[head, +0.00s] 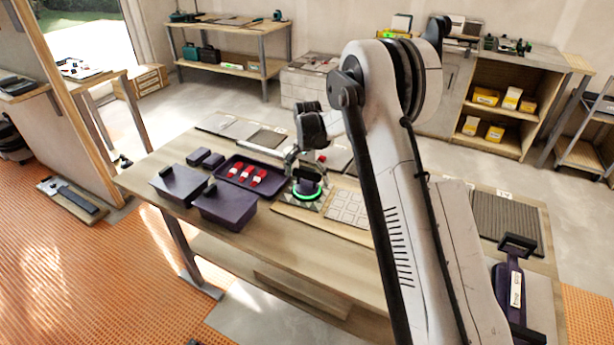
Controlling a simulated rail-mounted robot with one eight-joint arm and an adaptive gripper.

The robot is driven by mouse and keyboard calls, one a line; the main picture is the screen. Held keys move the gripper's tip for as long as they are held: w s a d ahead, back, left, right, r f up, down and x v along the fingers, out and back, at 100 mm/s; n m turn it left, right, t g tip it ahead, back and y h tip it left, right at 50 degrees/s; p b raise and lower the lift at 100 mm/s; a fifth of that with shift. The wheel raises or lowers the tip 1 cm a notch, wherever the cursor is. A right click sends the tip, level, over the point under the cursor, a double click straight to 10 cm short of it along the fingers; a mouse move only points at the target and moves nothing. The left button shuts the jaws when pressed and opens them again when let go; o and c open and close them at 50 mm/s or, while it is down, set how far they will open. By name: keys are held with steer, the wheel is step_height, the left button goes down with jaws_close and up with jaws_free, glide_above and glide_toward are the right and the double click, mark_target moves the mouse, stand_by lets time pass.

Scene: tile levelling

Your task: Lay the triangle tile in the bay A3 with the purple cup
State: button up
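A dark purple cup (306,187) with a bright green ring around its base stands on the work table, just right of the purple tray. My gripper (305,172) points down right above the cup, its fingers close around the cup's top. At this size I cannot tell whether the fingers grip it or stand open. Small green marks show on a dark surface beside the ring. I cannot make out the triangle tile for certain; the cup may hide it. A pale panel with square outlines (349,207) lies right of the cup. No A3 label is readable.
A purple tray (225,173) holds red-and-white items, with purple boxes (228,203) in front and to its left. Flat panels lie behind it on the table (160,160). A ribbed dark mat (506,222) and a purple handled tool (514,290) are at right. My arm hides the table's middle.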

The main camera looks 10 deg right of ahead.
steer(key=c, duration=1.4)
steer(key=shift+o, duration=1.2)
steer(key=o, duration=1.3)
steer(key=shift+c, duration=0.2)
steer(key=shift+r, duration=0.1)
